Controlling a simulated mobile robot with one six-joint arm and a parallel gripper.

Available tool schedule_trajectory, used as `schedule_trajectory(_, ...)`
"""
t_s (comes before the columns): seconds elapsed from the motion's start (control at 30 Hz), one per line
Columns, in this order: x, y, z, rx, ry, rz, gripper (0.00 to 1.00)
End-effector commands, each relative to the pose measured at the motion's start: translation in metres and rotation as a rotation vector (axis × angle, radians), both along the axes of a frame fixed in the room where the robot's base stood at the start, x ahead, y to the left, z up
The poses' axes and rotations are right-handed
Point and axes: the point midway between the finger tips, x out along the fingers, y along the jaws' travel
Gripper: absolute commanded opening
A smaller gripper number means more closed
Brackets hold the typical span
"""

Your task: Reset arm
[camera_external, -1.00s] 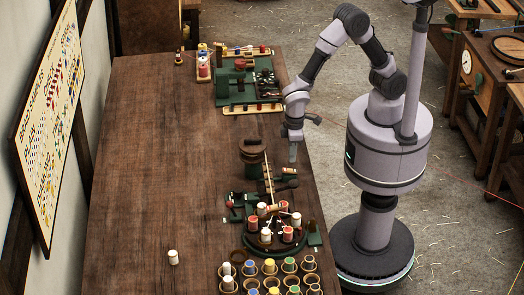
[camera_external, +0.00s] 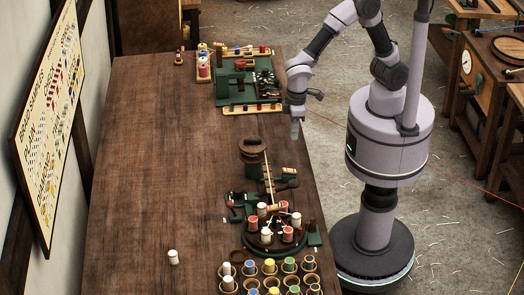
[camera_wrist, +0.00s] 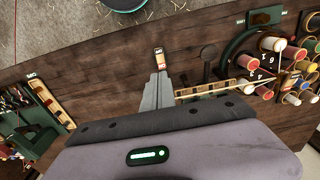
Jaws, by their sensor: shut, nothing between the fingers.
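My gripper (camera_external: 295,131) hangs from my arm above the right edge of the long wooden table (camera_external: 160,150), between the two green stations. In the wrist view my gripper's fingers (camera_wrist: 158,88) are together, with nothing held between them. A small block with an orange and white label (camera_wrist: 159,59) shows just beyond the fingertips in the wrist view, apart from them as far as I can see.
A green device with a ring of spools (camera_external: 272,226) stands toward the near end, with rows of cups (camera_external: 268,267) in front. Another green station (camera_external: 245,80) stands at the far end. A lone white spool (camera_external: 173,257) stands at near left. The table's left half is mostly clear.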

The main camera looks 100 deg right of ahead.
Motion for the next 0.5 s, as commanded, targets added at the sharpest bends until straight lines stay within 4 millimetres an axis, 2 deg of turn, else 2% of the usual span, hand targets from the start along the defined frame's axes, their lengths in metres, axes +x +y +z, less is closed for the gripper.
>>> schedule_trajectory(0.07,-0.002,-0.007,0.012,0.015,-0.02,-0.02,0.0)
schedule_trajectory(0.17,-0.018,-0.036,0.056,0.074,-0.099,-0.098,0.0)
schedule_trajectory(0.2,-0.032,-0.051,0.076,0.105,-0.142,-0.14,0.0)
schedule_trajectory(0.3,-0.073,-0.083,0.112,0.176,-0.253,-0.235,0.0)
schedule_trajectory(0.4,-0.111,-0.101,0.128,0.228,-0.351,-0.307,0.0)
schedule_trajectory(0.5,-0.135,-0.109,0.132,0.259,-0.417,-0.347,0.0)
